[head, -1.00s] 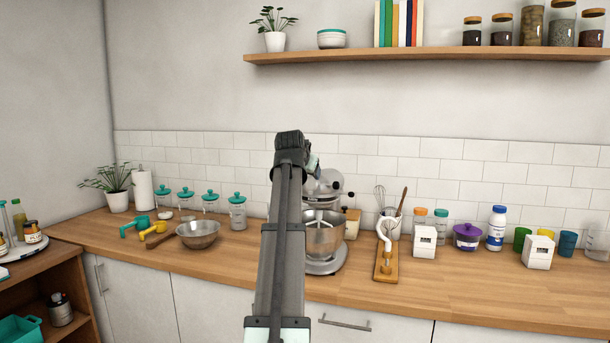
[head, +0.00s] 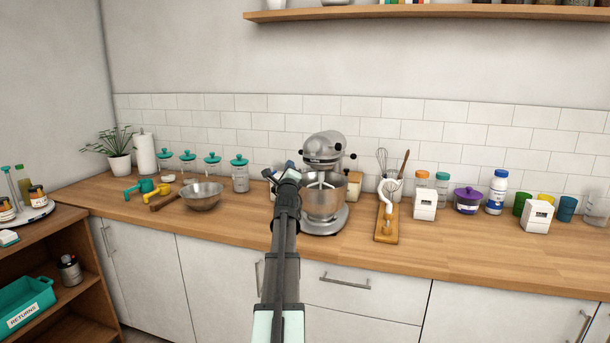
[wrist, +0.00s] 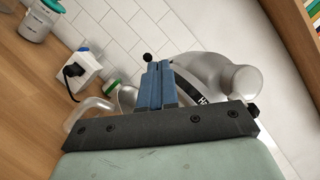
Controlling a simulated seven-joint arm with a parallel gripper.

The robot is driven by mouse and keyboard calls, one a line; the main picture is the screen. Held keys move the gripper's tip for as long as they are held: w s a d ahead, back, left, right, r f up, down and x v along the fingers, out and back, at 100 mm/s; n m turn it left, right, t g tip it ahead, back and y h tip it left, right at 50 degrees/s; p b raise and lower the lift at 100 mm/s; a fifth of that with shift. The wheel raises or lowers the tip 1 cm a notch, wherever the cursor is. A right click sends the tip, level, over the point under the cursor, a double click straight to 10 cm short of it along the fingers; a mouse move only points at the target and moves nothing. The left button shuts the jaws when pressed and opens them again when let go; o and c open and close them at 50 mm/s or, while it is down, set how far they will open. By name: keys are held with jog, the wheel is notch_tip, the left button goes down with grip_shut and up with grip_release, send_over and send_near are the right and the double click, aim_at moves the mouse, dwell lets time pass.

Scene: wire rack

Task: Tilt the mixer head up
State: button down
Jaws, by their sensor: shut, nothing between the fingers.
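The silver stand mixer stands on the counter, its rounded head (head: 324,146) above the steel bowl (head: 324,205). The beater (head: 320,181) shows between head and bowl; I cannot tell the head's exact tilt. In the wrist view the head (wrist: 205,78) lies just beyond and right of the fingers. My gripper (head: 287,166) is in front and left of the mixer, hiding part of its left side. In the wrist view my gripper (wrist: 158,70) has its blue fingers together and empty. A small black knob (wrist: 147,57) shows by the fingertips; contact is unclear.
A metal mixing bowl (head: 202,196) and teal-lidded jars (head: 240,176) stand left of the mixer. A wooden board with a white hook (head: 386,232) and a white box (head: 424,204) stand right. The wall (head: 420,122) is behind; the front counter strip is mostly clear.

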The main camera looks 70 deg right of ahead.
jog(key=s+a+f+m+g+h, duration=0.25)
jog(key=f+m, duration=0.25)
jog(key=m, duration=0.3)
jog(key=s+a+f+m+g+h, duration=0.1)
jog(key=s+f+m+g+h, duration=0.2)
jog(key=m, duration=0.4)
jog(key=shift+g+y, duration=0.25)
jog(key=shift+g, duration=0.1)
jog(key=x, duration=0.3)
jog(key=w+x, duration=0.1)
jog(key=x, duration=0.2)
jog(key=f+x, duration=0.1)
jog(key=x, duration=0.2)
jog(key=shift+w+d, duration=0.15)
jog(key=shift+d, duration=0.4)
jog(key=shift+r, duration=0.1)
jog(key=shift+r, duration=0.1)
